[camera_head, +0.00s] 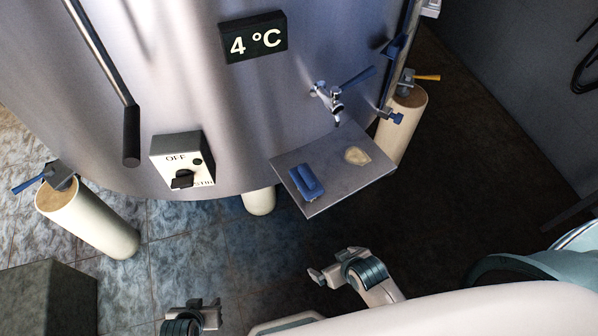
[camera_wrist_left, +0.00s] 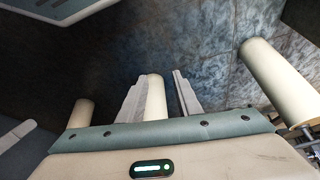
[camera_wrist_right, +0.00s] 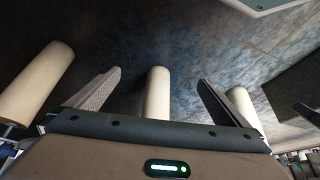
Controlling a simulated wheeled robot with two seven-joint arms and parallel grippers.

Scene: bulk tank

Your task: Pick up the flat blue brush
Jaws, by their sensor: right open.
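The flat blue brush (camera_head: 306,181) lies on the left part of a small grey metal shelf (camera_head: 325,202) on the tank's front. My right gripper (camera_head: 318,276) is below the shelf in the head view, apart from the brush. In the right wrist view its fingers (camera_wrist_right: 160,76) are wide apart with nothing held. My left gripper (camera_head: 212,314) is lower and further left, well away from the shelf. In the left wrist view its fingers (camera_wrist_left: 158,76) are apart, less widely, with nothing held. The brush shows in neither wrist view.
A beige patch (camera_head: 356,156) lies on the shelf beside the brush. A tap (camera_head: 328,98) with a blue handle sticks out above it. An OFF switch box (camera_head: 183,160) is on the tank (camera_head: 240,120). Cream legs (camera_head: 90,222) stand below. A dark block (camera_head: 45,300) is at lower left.

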